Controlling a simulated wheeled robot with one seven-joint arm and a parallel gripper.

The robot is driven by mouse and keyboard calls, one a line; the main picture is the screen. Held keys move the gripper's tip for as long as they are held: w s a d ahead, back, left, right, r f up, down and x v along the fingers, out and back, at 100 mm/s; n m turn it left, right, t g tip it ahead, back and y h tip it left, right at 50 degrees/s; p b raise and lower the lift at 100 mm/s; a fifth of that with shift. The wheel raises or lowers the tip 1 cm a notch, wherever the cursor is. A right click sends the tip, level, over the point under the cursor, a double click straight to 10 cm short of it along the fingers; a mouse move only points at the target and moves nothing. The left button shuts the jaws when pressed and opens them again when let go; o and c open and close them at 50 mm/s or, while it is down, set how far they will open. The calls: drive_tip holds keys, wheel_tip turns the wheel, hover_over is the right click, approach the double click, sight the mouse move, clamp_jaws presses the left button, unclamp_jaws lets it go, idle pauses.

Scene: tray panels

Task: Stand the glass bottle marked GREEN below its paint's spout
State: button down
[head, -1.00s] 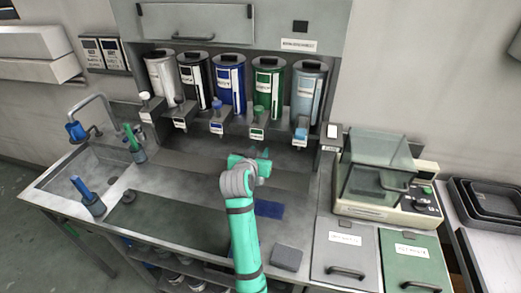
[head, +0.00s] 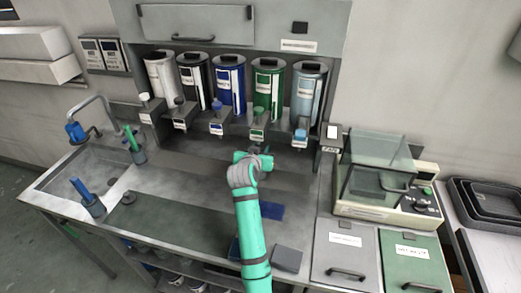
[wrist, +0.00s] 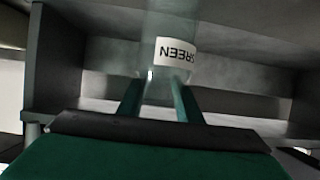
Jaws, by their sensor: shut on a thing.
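The clear glass bottle (wrist: 158,88) shows in the wrist view, its white GREEN label upside down in that picture. My gripper (wrist: 160,82) is shut on it, one teal finger on each side. In the head view my gripper (head: 262,158) is at the bay under the paint dispensers, in front of and a little below the green paint canister's spout (head: 257,136). The green canister (head: 267,88) is fourth from the left. The bottle is mostly hidden by my gripper there, and I cannot tell whether its base touches the surface.
The blue canister (head: 231,85) and light-blue canister (head: 307,92) flank the green one, each with a spout. A grey bay wall stands at the left in the wrist view. A blue mat (head: 270,211) lies on the counter. A lidded machine (head: 385,180) stands right.

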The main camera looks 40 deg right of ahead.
drive_tip(key=c, duration=1.3)
unclamp_jaws()
drive_tip(key=shift+f, duration=0.1)
drive_tip(key=v, duration=1.2)
